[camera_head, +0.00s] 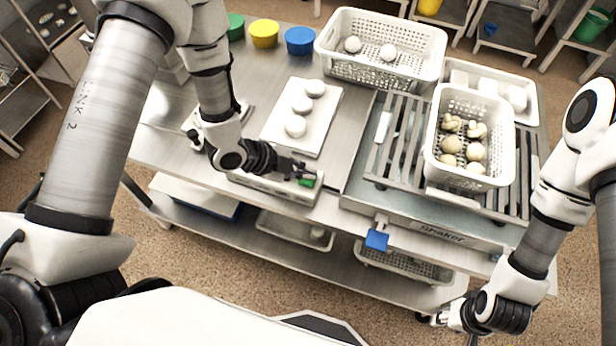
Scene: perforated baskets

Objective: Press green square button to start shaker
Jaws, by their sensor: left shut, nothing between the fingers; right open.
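The green square button (307,182) sits at the right end of a low white control box (272,188) on the table's front edge. My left gripper (300,172) is shut and empty, with its tips right above and beside the button; I cannot tell whether they touch it. The shaker (437,234) is a metal unit with slats at the right of the table. A white perforated basket (436,168) with mushrooms and round pale items stands on its slats. My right gripper (472,322) is open and empty, low at the front right, away from the shaker.
Another white basket (345,62) with two white balls stands at the back. A white board (318,130) with three white balls lies left of the shaker. Green, yellow (264,34) and blue (300,41) cups line the back edge. A blue block (377,240) juts from the shaker's front.

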